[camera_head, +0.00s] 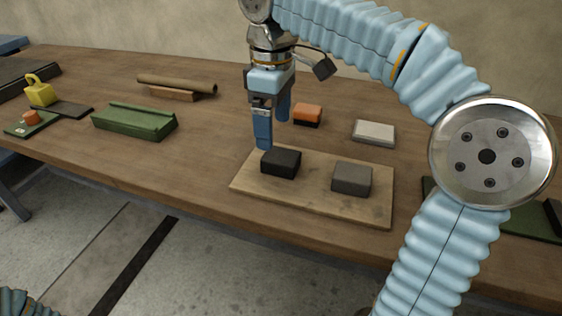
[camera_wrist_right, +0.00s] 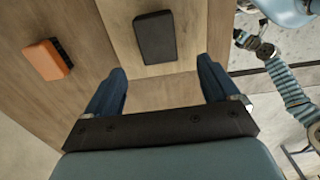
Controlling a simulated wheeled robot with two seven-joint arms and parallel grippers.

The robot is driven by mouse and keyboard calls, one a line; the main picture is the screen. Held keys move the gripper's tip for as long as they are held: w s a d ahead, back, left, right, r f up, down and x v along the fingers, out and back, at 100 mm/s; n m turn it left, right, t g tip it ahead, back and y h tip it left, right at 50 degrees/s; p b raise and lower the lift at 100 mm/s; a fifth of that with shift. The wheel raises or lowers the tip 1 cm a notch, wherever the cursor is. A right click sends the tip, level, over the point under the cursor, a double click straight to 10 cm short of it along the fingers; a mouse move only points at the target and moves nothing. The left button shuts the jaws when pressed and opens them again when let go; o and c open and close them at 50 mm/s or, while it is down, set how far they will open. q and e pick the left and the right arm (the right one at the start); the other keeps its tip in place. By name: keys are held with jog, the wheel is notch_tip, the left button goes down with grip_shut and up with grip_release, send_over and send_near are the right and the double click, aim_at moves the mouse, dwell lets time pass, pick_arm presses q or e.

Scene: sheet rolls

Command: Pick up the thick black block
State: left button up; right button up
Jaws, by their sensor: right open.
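The thick black block (camera_head: 281,162) lies on the left part of a light wooden board (camera_head: 313,207) on the table. It also shows in the right wrist view (camera_wrist_right: 155,37), beyond the fingertips and between their lines. My right gripper (camera_head: 273,125) is open, pointing down just behind and above the black block, with nothing between its blue fingers. The fingers also show in the right wrist view (camera_wrist_right: 160,83), wide apart.
A grey-brown block (camera_head: 352,180) lies right of the black one on the board. A green block (camera_head: 134,122), a brown roll (camera_head: 177,83) and a yellow weight (camera_head: 40,91) are farther left.

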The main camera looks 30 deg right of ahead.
aim_at(278, 155)
notch_tip(278, 155, down, 3)
jog(key=shift+f, duration=0.1)
jog(key=f, duration=0.3)
jog(key=f+b, duration=0.1)
jog(key=f, duration=0.1)
jog(key=shift+s+d, duration=0.2)
jog(key=shift+d, duration=0.15)
jog(key=shift+r, duration=0.1)
jog(key=c, duration=1.1)
